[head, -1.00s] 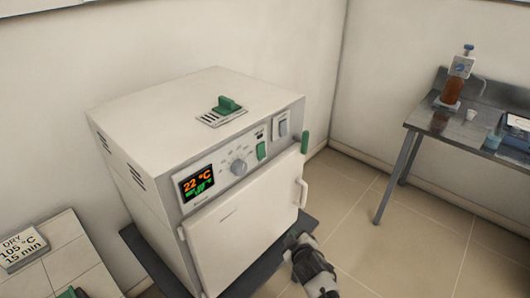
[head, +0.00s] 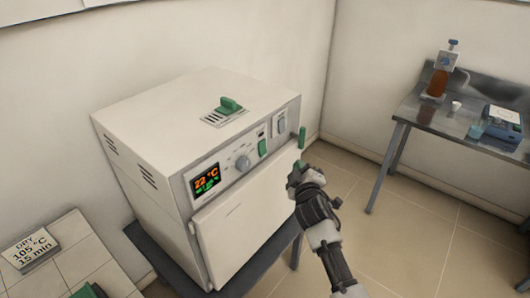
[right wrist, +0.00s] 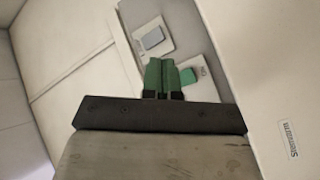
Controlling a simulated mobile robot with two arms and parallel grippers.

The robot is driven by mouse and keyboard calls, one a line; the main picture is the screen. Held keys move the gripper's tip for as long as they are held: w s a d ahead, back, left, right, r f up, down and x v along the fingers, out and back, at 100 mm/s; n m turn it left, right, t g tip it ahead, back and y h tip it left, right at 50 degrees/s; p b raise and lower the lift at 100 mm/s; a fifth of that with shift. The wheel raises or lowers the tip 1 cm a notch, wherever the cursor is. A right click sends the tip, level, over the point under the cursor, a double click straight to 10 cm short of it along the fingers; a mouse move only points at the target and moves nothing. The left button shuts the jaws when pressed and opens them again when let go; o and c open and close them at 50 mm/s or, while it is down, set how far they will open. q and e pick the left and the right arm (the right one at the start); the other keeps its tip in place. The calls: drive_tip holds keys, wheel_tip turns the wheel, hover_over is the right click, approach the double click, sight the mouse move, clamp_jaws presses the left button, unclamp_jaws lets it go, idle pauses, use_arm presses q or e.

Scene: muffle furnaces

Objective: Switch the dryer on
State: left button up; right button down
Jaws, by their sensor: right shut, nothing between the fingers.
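The dryer (head: 195,115) is a white box with a shut front door. Its grey panel has a lit display (head: 206,179) reading 22 °C, a round knob (head: 242,163), a green rocker switch (head: 263,147) and a grey switch (head: 281,125). My right gripper (head: 296,170), with green fingertips, is shut and empty in front of the panel's right part, lower than the switches. In the right wrist view, its fingertips (right wrist: 161,74) point at the panel; the green switch (right wrist: 189,76) shows just right of them, the grey switch (right wrist: 152,38) beyond. Contact cannot be told. My left gripper is not in view.
A sign (head: 31,249) reads DRY 105 °C 15 min. A metal bench (head: 400,112) with a bottle stands at right; floor between is clear.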

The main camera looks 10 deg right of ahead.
sight(263, 148)
drive_tip(key=w+a+f+b, duration=0.1)
drive_tip(key=w+a+b, duration=0.4)
drive_tip(key=w+b, duration=0.2)
drive_tip(key=shift+a, duration=0.25)
idle(2.0)
drive_tip(key=shift+w+a+f+b, duration=0.1)
drive_tip(key=shift+w+a+b, duration=0.15)
drive_tip(key=shift+b, duration=0.15)
drive_tip(key=shift+w+a+b, duration=0.2)
drive_tip(key=shift+w+b, duration=0.05)
drive_tip(key=shift+b, duration=0.1)
idle(0.6)
